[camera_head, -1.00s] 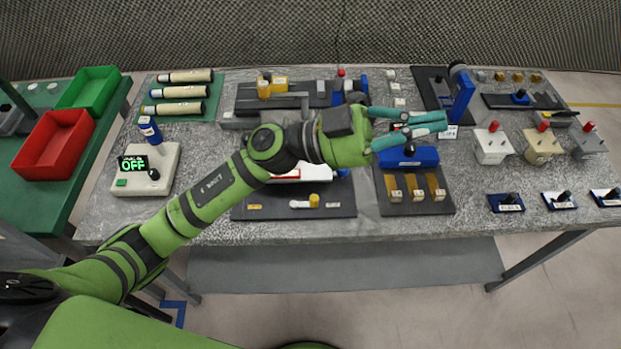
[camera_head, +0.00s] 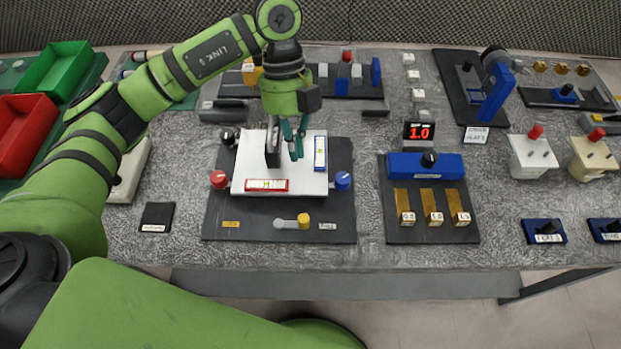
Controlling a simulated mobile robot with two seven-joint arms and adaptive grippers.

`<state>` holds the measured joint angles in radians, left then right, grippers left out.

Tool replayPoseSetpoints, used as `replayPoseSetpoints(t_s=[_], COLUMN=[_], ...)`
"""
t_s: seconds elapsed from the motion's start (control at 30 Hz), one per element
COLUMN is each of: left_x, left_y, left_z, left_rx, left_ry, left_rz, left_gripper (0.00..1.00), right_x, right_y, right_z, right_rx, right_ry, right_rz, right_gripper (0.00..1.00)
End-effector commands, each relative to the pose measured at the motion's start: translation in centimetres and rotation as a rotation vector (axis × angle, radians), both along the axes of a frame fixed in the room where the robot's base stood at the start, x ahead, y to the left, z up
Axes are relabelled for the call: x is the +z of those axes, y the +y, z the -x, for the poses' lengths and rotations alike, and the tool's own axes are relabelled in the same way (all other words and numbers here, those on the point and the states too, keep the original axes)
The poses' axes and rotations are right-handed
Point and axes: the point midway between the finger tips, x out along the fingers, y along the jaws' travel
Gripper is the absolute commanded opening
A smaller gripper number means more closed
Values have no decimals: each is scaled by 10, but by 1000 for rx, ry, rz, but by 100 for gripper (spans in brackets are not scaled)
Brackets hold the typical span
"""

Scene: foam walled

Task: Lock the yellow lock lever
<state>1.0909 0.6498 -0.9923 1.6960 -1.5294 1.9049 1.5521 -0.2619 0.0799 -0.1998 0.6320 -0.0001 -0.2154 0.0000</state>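The yellow lock lever (camera_head: 303,220) is on the front part of a dark board (camera_head: 217,205). Its yellow knob sits at the right and a pale grey bar runs left from it. A yellow label lies to the left of the bar and a pale label to the right of the knob. My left gripper (camera_head: 296,155) points down over the white plate (camera_head: 255,160), behind the lever and clear of it. Its teal fingers converge at the tips and appear shut, with nothing seen between them. My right gripper is not in view.
The white plate carries red-framed (camera_head: 267,185) and blue-framed (camera_head: 320,152) levels. A red knob (camera_head: 218,180) and a blue knob (camera_head: 343,180) flank it. The board around the lever is clear.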

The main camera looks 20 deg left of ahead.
Motion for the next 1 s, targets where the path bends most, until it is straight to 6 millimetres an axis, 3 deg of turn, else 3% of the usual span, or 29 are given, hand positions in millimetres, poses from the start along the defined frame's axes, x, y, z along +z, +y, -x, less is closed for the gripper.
replayPoseSetpoints(t_s=[0.03, 0.1, 0.3, 0.4, 0.53, 0.67, 0.8, 1.0], left_x=[-11, -14, -15, -14, -15, -21, -39, -74], left_y=[0, 0, 0, 0, 0, -2, -6, -13], left_z=[0, 0, 0, 0, 1, 3, 12, 24], left_rx=[-1, -1, -1, -2, -2, -3, -4, -3], left_ry=[-1, -1, -1, -1, 0, 2, 5, 5], left_rz=[0, 0, 1, 2, 2, 3, 4, 2], left_gripper=[0, 0, 0, 0, 0, 0, 0, 0], right_x=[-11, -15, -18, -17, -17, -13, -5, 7], right_y=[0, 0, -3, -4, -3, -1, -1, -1], right_z=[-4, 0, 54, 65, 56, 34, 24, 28], right_rx=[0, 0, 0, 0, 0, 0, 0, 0], right_ry=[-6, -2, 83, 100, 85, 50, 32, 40], right_rz=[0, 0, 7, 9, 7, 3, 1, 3], right_gripper=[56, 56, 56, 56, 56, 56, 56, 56])
